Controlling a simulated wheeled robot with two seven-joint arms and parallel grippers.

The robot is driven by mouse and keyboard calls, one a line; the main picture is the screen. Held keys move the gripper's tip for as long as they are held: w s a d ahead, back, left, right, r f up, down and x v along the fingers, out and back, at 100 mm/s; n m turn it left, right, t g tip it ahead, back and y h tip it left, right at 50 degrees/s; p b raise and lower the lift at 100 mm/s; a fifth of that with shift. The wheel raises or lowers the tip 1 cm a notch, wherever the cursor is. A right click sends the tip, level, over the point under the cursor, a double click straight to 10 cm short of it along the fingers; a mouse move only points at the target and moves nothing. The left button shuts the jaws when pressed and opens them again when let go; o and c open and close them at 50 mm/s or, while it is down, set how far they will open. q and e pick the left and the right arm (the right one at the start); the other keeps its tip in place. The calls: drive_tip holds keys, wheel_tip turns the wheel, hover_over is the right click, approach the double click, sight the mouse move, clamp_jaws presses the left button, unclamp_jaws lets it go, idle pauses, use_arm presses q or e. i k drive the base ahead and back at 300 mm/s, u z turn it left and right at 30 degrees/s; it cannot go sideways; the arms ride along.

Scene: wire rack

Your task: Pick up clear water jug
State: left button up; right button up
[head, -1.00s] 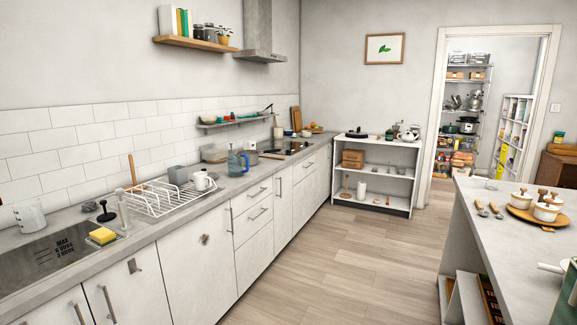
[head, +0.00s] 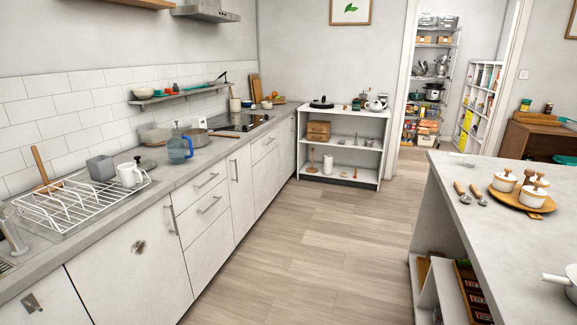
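A clear bluish water jug (head: 180,149) with a handle stands upright on the left counter, between the wire dish rack and a pot with a long brown handle. No clear jug other than this one stands out in the head view. Neither of my grippers shows in the head view.
A white wire rack (head: 75,203) with a mug (head: 130,175) and grey container (head: 101,168) is left of the jug. The pot (head: 196,138) sits just behind it. The wooden floor (head: 290,240) is clear up to the island (head: 500,235) on the right.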

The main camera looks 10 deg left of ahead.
sight(176, 142)
drive_tip(key=i, duration=3.15)
drive_tip(key=z, duration=0.55)
drive_tip(key=i, duration=0.5)
drive_tip(key=u, duration=1.9)
